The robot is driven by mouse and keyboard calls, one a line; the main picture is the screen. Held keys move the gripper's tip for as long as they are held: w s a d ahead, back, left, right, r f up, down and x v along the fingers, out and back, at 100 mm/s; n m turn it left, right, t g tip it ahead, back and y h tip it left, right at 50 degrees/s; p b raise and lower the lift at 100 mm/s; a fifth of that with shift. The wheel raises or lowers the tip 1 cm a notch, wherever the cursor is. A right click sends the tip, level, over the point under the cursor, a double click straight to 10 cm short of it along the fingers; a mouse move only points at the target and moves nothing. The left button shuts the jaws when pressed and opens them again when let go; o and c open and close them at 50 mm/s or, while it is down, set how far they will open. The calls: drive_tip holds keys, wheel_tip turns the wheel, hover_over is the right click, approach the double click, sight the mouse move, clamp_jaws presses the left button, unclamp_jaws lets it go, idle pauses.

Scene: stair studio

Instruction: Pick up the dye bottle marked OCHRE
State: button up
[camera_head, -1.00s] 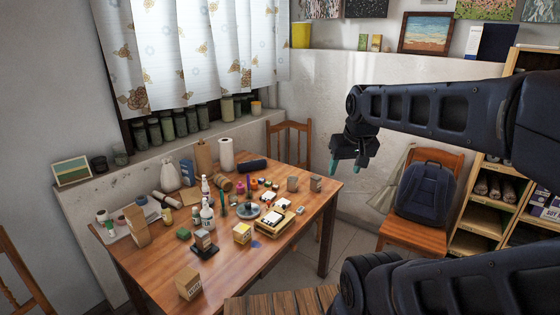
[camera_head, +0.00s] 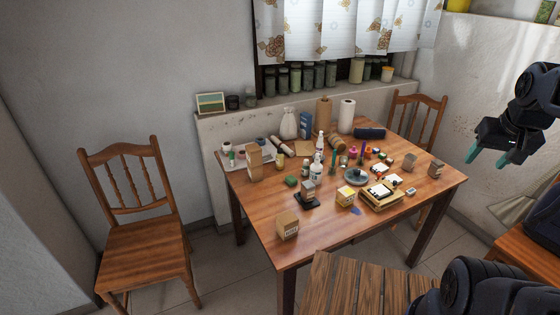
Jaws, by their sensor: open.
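My gripper (camera_head: 487,155) hangs at the right of the head view with its two teal fingertips apart, open and empty. It is to the right of the wooden table (camera_head: 250,213), clear of everything on it. Several bottles stand on the table: a white bottle (camera_head: 316,170) near the middle, another white one (camera_head: 320,145) behind it, a small yellowish one (camera_head: 280,161) to the left and a small pink one (camera_head: 353,153) to the right. Labels are too small to read, so I cannot tell which bottle is marked OCHRE.
A cardboard box (camera_head: 287,226) stands near the table's front edge. A yellow box (camera_head: 345,196), a dark stand (camera_head: 306,199) and a round grey dish (camera_head: 356,175) crowd the middle. A wooden stool top (camera_head: 340,287) is in front. Chairs stand left (camera_head: 140,250) and behind right (camera_head: 418,113).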

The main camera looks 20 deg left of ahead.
drive_tip(key=shift+o, duration=0.5)
drive_tip(key=shift+o, duration=0.7)
